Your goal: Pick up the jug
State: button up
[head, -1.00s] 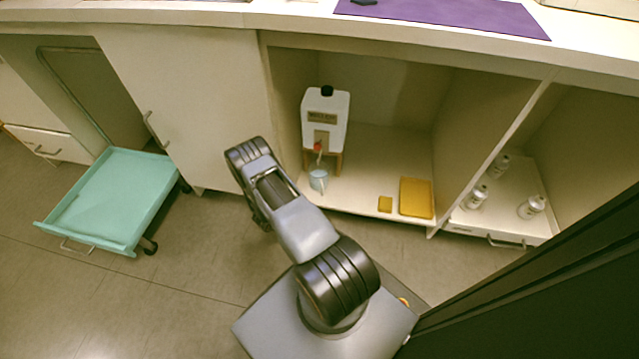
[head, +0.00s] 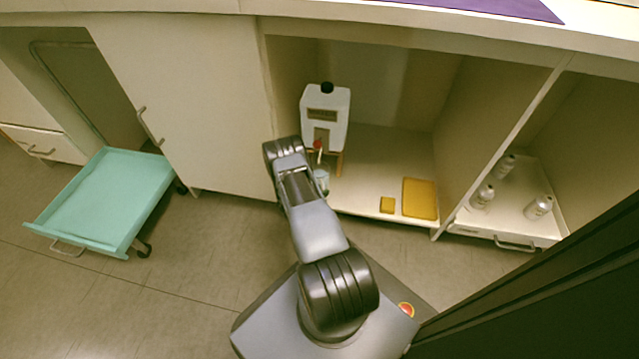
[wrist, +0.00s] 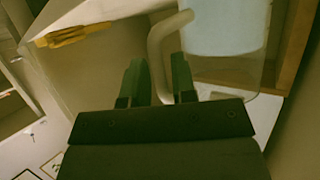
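The jug (head: 322,176) is small and clear with pale blue in it. It stands below the red tap of a white canister in the open cabinet bay, and my arm partly hides it in the head view. In the wrist view the jug (wrist: 225,75) is close at the upper right, with its pale handle (wrist: 157,50) curving down toward my gripper. My gripper (wrist: 157,80) is open, with the handle between its two dark fingers and a gap visible on each side.
The white canister (head: 325,107) stands on a wooden stand behind the jug. A small yellow block (head: 387,205) and a yellow tray (head: 420,198) lie to the right on the cabinet floor. Silver bottles stand in a drawer (head: 515,240) further right. A teal cart (head: 105,200) stands at the left.

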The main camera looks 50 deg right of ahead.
jog(key=shift+b+x, duration=0.35)
jog(key=shift+x, duration=1)
grip_shut()
jog(key=shift+w, duration=0.1)
